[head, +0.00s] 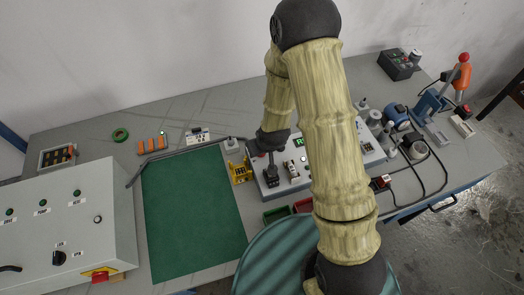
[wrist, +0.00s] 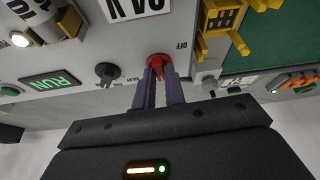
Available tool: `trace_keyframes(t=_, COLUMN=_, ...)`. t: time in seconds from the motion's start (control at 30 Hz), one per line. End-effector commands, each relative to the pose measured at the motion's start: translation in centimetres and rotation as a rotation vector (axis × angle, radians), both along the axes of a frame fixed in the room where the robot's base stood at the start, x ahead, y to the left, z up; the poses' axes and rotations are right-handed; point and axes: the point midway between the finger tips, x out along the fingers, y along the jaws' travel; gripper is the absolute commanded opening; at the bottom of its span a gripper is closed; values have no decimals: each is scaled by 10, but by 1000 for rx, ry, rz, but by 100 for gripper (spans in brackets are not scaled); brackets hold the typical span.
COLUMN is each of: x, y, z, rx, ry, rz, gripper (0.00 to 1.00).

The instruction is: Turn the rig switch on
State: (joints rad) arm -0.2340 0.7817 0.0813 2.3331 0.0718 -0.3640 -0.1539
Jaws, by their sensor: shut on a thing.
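A red knob (wrist: 158,61) sits on the grey rig panel (wrist: 130,45), beside an "OFF" label in the wrist view. My gripper (wrist: 160,72) is shut on the red knob, its two purple fingers on either side of it. The fingers partly cover the knob, so its exact turn is hard to read. A "RUN" display (wrist: 50,80) on the panel glows green. In the head view, the rig box (head: 263,190) stands right of the green mat, and my arm hides part of it and the fingertips.
A black knob (wrist: 107,72) sits close beside the red one. A yellow bracket (head: 239,171) stands at the rig's left edge. The green mat (head: 190,215) is clear. A control cabinet (head: 120,215) is at left; cables and devices crowd the right.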

Motion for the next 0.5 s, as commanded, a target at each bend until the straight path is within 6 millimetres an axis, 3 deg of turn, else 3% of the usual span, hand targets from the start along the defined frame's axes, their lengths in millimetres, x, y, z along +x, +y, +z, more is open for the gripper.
trace_keyframes(t=0.5, x=2, y=2, z=2, rx=2, ry=-6, rz=-99, gripper=0)
